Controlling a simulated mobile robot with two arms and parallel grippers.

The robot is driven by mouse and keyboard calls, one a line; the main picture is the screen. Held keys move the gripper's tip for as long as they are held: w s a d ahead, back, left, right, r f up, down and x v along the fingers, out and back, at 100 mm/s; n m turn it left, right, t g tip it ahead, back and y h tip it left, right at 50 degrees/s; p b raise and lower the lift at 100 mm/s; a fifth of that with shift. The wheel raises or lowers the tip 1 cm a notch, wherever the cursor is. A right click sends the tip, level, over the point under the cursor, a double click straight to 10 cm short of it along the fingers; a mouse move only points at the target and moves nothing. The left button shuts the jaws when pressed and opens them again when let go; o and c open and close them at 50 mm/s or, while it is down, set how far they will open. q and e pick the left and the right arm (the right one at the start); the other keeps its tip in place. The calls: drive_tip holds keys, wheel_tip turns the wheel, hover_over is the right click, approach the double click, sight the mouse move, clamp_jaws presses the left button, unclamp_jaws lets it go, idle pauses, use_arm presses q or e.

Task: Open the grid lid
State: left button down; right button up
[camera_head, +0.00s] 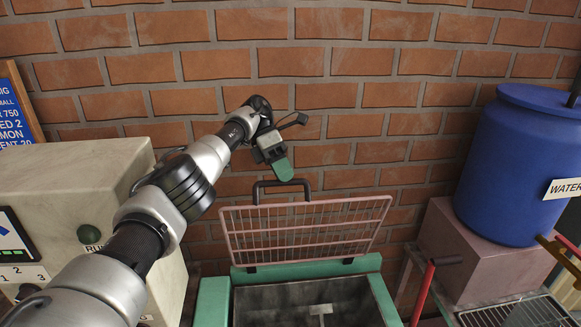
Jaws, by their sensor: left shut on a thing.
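The grid lid (300,230) is a pink wire grid, tilted up steeply at the back of a green-framed extruder (306,268). A black handle (258,186) stands on its upper edge. My left gripper (284,174), with a green fingertip, is at this handle and shut on it. The fingers hide part of each other, so the exact grip is hard to see. Below the lid, the extruder's grey hopper (262,302) shows uncovered. My right gripper is not in view.
A cream machine (75,165) with a RUN button stands at the left. A blue water barrel (515,160) sits on a pinkish block (445,235) at the right. A red lever (422,296) rises beside the hopper. A brick wall (345,95) closes the back.

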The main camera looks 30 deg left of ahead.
use_arm(q)
drive_tip(key=shift+a+f, duration=0.15)
drive_tip(key=shift+f, duration=0.65)
drive_tip(key=c, duration=1.4)
unclamp_jaws()
drive_tip(key=shift+c, duration=0.2)
drive_tip(key=shift+o, duration=1.1)
drive_tip(key=shift+w+f, duration=0.1)
drive_tip(key=shift+w, duration=0.1)
drive_tip(key=shift+o, duration=0.6)
drive_tip(key=shift+w+a+f, duration=0.15)
drive_tip(key=shift+w+a, duration=0.1)
drive_tip(key=shift+w, duration=0.05)
drive_tip(key=shift+d+r, duration=0.1)
drive_tip(key=shift+r, duration=0.1)
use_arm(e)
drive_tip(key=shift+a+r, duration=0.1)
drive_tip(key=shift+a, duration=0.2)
use_arm(q)
drive_tip(key=shift+w+r, duration=0.1)
